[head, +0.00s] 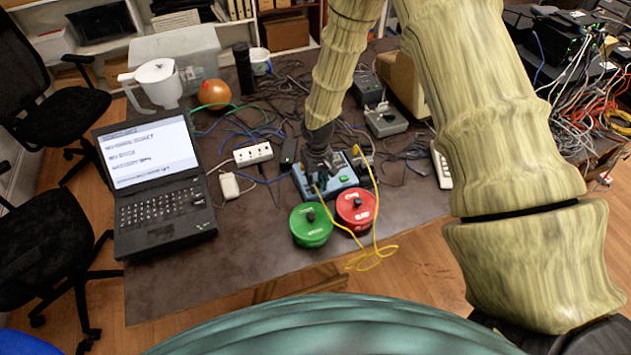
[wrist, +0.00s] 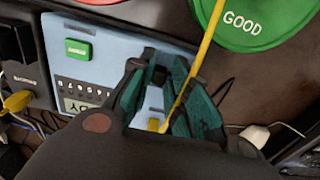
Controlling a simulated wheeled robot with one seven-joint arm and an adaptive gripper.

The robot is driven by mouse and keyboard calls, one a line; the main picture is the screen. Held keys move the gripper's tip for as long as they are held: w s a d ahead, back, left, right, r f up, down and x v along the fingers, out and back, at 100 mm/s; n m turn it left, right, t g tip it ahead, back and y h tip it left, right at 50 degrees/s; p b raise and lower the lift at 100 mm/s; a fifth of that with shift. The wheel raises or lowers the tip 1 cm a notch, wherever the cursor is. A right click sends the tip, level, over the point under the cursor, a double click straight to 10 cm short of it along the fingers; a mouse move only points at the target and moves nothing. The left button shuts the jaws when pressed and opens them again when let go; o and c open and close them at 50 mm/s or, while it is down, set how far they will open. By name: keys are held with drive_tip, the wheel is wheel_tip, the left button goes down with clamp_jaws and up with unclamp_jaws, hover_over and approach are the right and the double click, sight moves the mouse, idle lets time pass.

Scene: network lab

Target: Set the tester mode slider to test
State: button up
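The tester is a blue box on the table (head: 340,180), beneath my gripper (head: 320,158). In the wrist view, the tester's light blue panel (wrist: 115,42) shows a green button (wrist: 78,51) and a small display that seems to end in "DY" (wrist: 75,105). My gripper (wrist: 162,72) is over the panel's edge with its fingers apart. Blue surface, a small dark part and a yellow plug (wrist: 153,125) show between them. I cannot tell if the dark part is the mode slider. The slider's position and any contact are not clear.
A yellow cable (wrist: 205,45) crosses by the right finger. A green round bin marked GOOD (head: 311,228) and a red one (head: 357,208) stand in front of the tester. A laptop (head: 155,180), a power strip (head: 253,154) and loose cables lie left. Bare table is front left.

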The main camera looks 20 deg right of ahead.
sight(317, 183)
drive_tip(key=shift+o, duration=0.9)
drive_tip(key=shift+r, duration=0.1)
wheel_tip(317, 183, up, 12)
idle(0.5)
